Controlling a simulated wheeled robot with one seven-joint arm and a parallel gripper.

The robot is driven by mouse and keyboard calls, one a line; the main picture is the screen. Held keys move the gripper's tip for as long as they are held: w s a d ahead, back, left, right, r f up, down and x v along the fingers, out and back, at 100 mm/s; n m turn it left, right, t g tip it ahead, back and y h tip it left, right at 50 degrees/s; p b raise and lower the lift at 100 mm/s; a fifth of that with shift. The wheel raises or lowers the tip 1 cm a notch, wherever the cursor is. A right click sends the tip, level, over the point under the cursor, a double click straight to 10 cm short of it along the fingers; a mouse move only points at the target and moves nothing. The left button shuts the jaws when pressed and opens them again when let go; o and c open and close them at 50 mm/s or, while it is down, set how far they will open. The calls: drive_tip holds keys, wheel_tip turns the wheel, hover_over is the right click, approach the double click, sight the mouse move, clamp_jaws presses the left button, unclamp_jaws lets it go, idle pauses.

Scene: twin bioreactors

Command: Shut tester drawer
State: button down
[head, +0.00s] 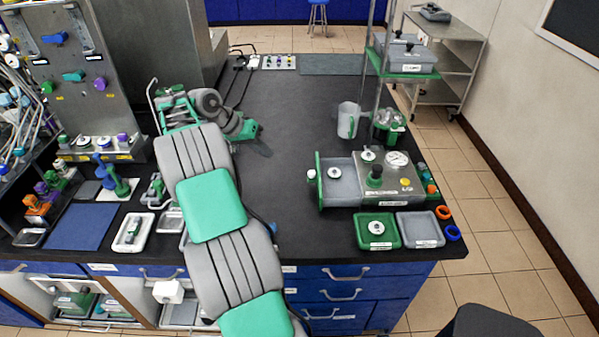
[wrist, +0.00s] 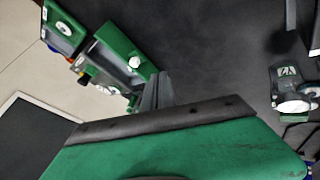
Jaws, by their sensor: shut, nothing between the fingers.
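In the wrist view, the shut fingers (wrist: 156,92) partly overlap the view toward the tester (wrist: 112,66), so the drawer front is partly hidden there.
A green tray (head: 377,231) and a grey tray (head: 420,229) lie in front. A wire rack post rises behind. The dark bench between gripper and drawer is clear.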

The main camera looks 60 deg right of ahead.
drive_tip(key=x, duration=0.5)
drive_tip(key=s+p+x, duration=0.1)
drive_tip(key=x, duration=0.4)
drive_tip(key=shift+r, duration=0.15)
drive_tip(key=shift+m, duration=0.3)
drive_tip(key=s, duration=0.1)
drive_tip(key=s+p, duration=0.1)
drive_tip(key=s+d, duration=0.1)
drive_tip(key=s, duration=0.1)
drive_tip(key=shift+f, duration=0.35)
drive_tip(key=shift+s+d+f, duration=0.1)
drive_tip(key=shift+f, duration=0.05)
drive_tip(key=shift+s, duration=0.1)
